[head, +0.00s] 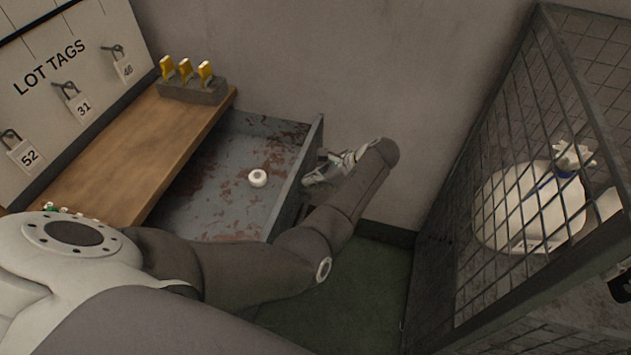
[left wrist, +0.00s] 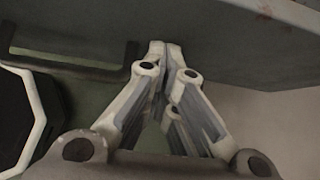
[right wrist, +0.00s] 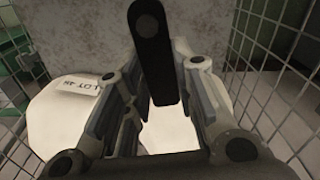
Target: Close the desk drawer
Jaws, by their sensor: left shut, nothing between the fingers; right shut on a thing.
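The grey, rust-stained desk drawer (head: 225,205) stands pulled out from under the wooden desk top (head: 140,150). My left gripper (head: 312,178) is shut and empty at the outer side of the drawer's front panel (head: 299,172). In the left wrist view its joined fingertips (left wrist: 165,48) are close against the grey panel (left wrist: 225,40); I cannot tell whether they touch. A dark bar (left wrist: 75,65), perhaps the drawer's handle, shows left of them. My right gripper (right wrist: 155,85) is shut on a black bar-shaped thing (right wrist: 150,35).
A wire cage (head: 480,180) stands at the right, holding a white sack (head: 530,205). A lot label (right wrist: 88,84) shows in the right wrist view. Yellow tags (head: 185,70) stand in a block on the desk. Green floor (head: 350,290) lies between drawer and cage.

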